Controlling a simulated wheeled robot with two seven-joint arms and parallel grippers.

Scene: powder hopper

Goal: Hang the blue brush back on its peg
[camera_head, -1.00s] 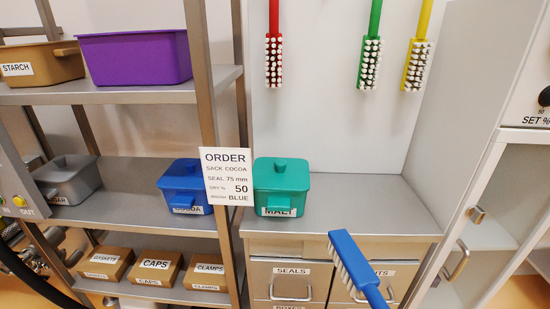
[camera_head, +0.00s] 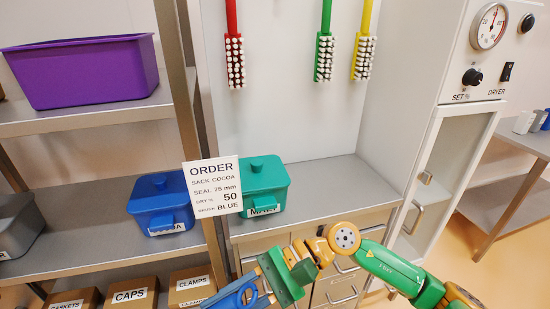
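My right arm comes in from the right, and its gripper (camera_head: 240,297) is at the bottom of the view, low in front of the drawers. A blue part at the gripper's end is cut off by the bottom edge. I cannot tell whether it is finger or brush, nor whether the gripper is open or shut. The blue brush's bristled head is not in view. A red brush (camera_head: 235,60), a green brush (camera_head: 325,57) and a yellow brush (camera_head: 363,56) hang bristle end down on the back wall. Their pegs are above the view. My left gripper is not in view.
An order card (camera_head: 213,187) reads brush blue. A blue cocoa bin (camera_head: 160,203) sits on the shelf, and a teal malt bin (camera_head: 262,182) on the counter (camera_head: 335,185). A purple bin (camera_head: 85,72) is upper left. The dryer cabinet (camera_head: 480,75) stands right; the counter's right part is clear.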

